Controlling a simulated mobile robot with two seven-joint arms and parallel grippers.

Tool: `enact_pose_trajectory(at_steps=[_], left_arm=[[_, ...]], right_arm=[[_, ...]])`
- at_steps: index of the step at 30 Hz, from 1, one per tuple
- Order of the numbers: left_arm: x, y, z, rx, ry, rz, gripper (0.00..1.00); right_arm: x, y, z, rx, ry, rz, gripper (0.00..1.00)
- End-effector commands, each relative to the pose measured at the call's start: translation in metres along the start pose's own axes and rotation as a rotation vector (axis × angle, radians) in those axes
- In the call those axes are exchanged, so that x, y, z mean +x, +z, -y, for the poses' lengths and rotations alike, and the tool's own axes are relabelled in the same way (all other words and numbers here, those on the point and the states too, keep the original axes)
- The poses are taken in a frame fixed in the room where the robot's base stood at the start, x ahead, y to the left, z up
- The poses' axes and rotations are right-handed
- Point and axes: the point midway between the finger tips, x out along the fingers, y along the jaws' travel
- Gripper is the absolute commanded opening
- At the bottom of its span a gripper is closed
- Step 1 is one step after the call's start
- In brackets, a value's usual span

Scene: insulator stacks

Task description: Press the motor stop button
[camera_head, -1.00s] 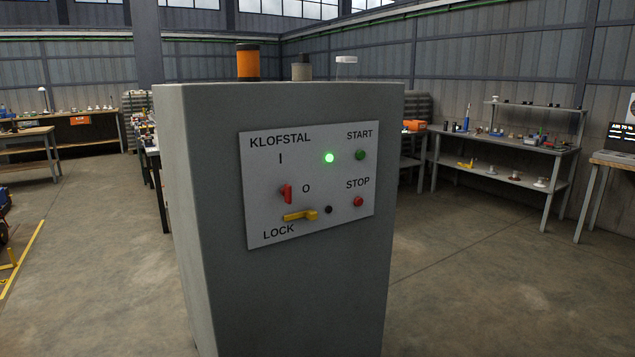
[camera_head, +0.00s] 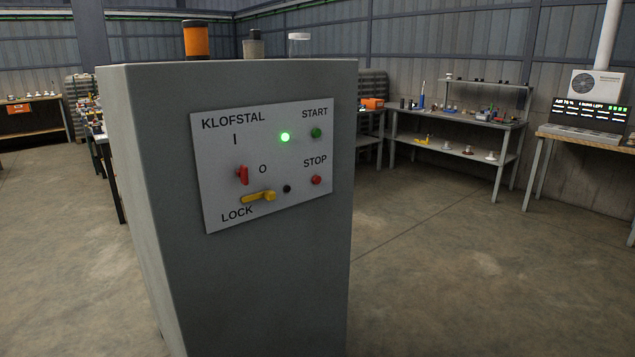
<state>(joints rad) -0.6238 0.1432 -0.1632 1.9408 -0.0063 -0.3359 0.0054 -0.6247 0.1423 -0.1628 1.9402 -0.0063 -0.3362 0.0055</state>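The red stop button (camera_head: 316,180) sits at the lower right of a white control panel (camera_head: 215,195), under the word STOP. The panel is on the front of a grey cabinet (camera_head: 250,290). A green start button (camera_head: 316,133) is above the stop button. A lit green lamp (camera_head: 285,137) is left of the start button. Neither of my grippers shows in the head view.
An orange-and-black cylinder (camera_head: 195,38), a grey one (camera_head: 253,45) and a clear-topped one (camera_head: 299,44) stand on the cabinet. A shelved workbench (camera_head: 455,122) is behind at right, another bench (camera_head: 580,136) at far right. The floor (camera_head: 450,270) right of the cabinet is clear.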

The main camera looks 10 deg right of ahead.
Motion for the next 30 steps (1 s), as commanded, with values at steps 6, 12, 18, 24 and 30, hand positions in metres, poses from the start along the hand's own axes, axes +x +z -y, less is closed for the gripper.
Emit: enact_pose_trajectory(at_steps=[6,12,18,24,30], left_arm=[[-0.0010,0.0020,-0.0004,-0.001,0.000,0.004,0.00],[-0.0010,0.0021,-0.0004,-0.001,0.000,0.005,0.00],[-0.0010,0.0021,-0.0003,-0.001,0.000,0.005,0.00],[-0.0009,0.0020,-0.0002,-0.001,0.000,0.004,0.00],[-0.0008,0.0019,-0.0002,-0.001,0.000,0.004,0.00]], right_arm=[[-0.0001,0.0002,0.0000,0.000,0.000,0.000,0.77],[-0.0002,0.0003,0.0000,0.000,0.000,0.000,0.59],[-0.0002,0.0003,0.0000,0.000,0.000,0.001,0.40],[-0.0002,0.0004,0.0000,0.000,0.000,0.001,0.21],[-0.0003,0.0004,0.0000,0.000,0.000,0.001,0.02]])
